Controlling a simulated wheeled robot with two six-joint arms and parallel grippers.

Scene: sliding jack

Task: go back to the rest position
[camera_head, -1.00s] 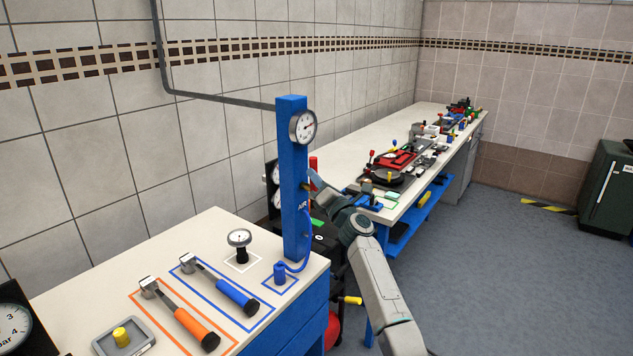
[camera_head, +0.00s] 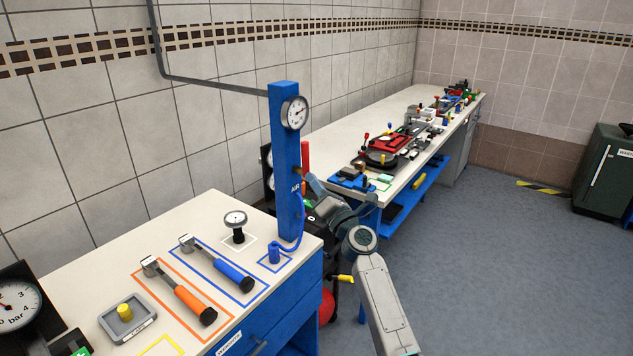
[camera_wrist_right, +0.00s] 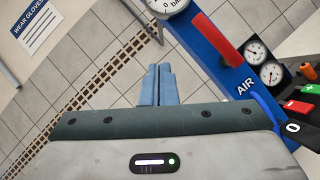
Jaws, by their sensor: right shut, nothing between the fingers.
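My right arm comes in from the bottom of the head view and reaches up to the right side of the blue AIR post (camera_head: 286,165). My right gripper (camera_head: 309,180) is beside the post, its fingertips partly hard to make out there. In the right wrist view the two blue-grey fingers (camera_wrist_right: 160,85) are together with nothing between them. The blue post (camera_wrist_right: 215,48) with its red handle (camera_wrist_right: 218,38) is to the right of the fingers there; I cannot tell the exact gap. My left gripper is not in view.
The near bench holds an orange-handled hammer (camera_head: 184,296), a blue-handled hammer (camera_head: 222,268), a small gauge (camera_head: 236,222) and a grey tray (camera_head: 127,319). A long bench (camera_head: 325,143) with several tools runs behind. Open floor (camera_head: 470,270) lies to the right.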

